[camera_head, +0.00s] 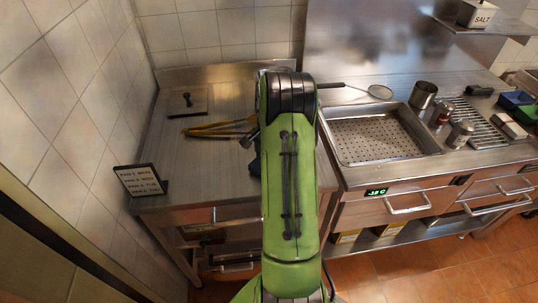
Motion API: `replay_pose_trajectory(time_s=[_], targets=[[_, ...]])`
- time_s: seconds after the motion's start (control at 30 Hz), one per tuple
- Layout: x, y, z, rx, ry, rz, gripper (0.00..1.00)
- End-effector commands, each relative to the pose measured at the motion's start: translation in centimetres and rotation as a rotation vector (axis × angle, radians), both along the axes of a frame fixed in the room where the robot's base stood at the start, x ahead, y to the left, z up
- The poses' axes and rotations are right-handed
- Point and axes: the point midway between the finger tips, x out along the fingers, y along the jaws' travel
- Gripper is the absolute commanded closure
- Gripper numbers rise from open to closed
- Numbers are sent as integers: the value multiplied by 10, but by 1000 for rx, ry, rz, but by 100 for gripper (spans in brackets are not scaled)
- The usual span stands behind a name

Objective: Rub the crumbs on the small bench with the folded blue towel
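The small bench (225,180) is the steel table on the left, against the tiled wall. I cannot make out crumbs on its top. I see no folded blue towel that I can identify. My green arm reaches up the middle of the picture and covers the bench's right side.
On the bench are yellow-handled tongs (215,130), a dark plate with a knobbed tool (187,102), and a lettered sign (141,181) at the front left. Right stands a counter with a perforated tray (430,150), a steel pot (423,95), shakers and a blue container (514,99).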

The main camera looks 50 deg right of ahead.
Motion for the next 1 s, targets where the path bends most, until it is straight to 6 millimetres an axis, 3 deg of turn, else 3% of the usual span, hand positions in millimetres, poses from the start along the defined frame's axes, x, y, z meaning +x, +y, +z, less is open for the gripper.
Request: replay_pose_trajectory(time_s=[0.03, 0.6, 1.0], targets=[[2, 0, 20, -7, -7, 3, 53], [3, 6, 70, -5, -5, 17, 53], [3, 8, 76, -4, -4, 20, 53]])
